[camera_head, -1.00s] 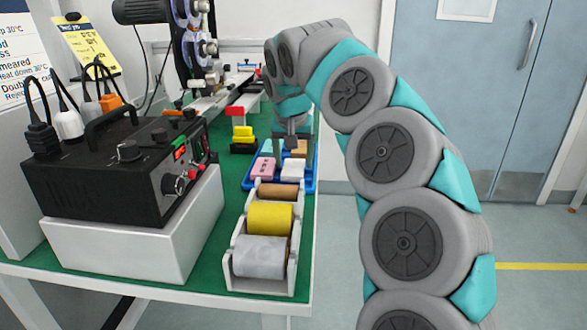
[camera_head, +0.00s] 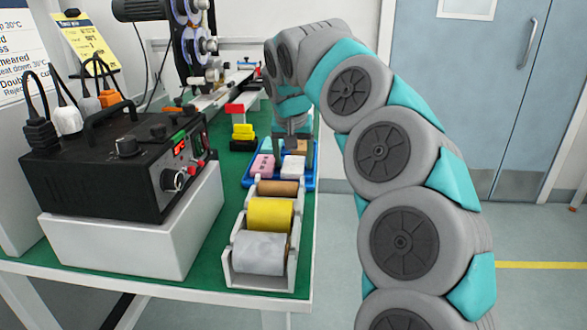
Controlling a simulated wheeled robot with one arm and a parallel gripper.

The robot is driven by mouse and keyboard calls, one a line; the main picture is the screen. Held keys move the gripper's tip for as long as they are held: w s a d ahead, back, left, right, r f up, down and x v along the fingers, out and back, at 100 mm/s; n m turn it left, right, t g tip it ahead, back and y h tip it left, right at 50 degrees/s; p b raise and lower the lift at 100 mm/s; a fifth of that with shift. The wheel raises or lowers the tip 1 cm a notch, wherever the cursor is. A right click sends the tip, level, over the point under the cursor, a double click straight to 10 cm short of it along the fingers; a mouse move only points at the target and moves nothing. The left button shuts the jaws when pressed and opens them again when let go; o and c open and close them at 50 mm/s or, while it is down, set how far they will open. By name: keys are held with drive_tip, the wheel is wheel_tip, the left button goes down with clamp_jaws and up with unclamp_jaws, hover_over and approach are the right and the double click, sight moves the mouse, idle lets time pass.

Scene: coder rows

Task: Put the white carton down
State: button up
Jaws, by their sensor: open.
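The white carton (camera_head: 292,164) sits in the front right part of a blue tray (camera_head: 309,182) on the green bench top. A pink block (camera_head: 263,165) lies to its left in the same tray, and a brown block (camera_head: 298,147) shows just behind it. My gripper (camera_head: 291,146) points down over the tray, close above and behind the white carton. Its fingers are small in the picture and partly hidden among the blocks. It is open, and I see nothing held in it.
A white rack with brown, yellow and grey rolls (camera_head: 262,252) stands in front of the tray. A black control box (camera_head: 115,165) on a white base is at left. The bench's right edge is close to the tray.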

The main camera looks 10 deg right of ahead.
drive_tip(key=c, duration=1.2)
drive_tip(key=shift+r, duration=0.1)
